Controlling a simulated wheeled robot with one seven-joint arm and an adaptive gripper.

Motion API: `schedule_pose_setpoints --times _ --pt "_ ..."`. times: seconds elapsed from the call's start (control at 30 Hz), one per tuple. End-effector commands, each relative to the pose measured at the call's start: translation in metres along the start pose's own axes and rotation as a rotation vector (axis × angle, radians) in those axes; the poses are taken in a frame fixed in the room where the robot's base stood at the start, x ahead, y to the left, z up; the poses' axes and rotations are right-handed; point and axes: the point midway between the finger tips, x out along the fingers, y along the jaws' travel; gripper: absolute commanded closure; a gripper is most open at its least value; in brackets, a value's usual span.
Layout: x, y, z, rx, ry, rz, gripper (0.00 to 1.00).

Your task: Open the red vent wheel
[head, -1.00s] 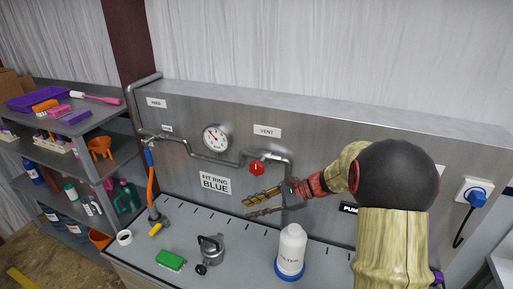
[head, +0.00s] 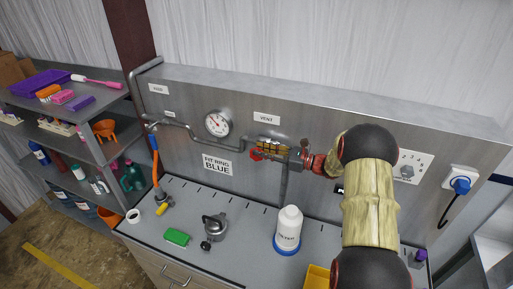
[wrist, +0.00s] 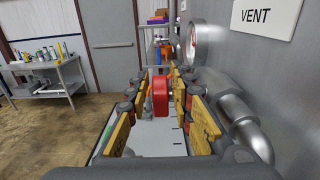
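The red vent wheel (head: 257,156) sits on the grey pipe below the VENT label and is partly covered by my gripper (head: 264,148) in the head view. In the wrist view the wheel (wrist: 160,96) stands edge-on between the yellow finger pads of my gripper (wrist: 158,105). The fingers are apart, with a gap showing on the left of the wheel. I see no clear grip on it; contact on the right side cannot be told.
The pressure gauge (head: 217,124) and pipe (head: 185,125) lie left of the wheel, close to the steel panel. A yellow bin (head: 317,279) is at the front.

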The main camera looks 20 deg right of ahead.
Motion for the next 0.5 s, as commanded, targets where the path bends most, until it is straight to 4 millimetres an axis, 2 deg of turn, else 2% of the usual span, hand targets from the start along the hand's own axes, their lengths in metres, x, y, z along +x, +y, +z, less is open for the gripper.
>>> schedule_pose_setpoints --times 0.1,0.2,0.5 --pt "0.014 0.0 0.001 0.0 0.0 0.001 0.77" --pt "0.02 0.0 0.0 0.0 0.0 0.001 0.77" --pt "0.023 0.0 0.0 -0.001 0.001 0.0 0.77"
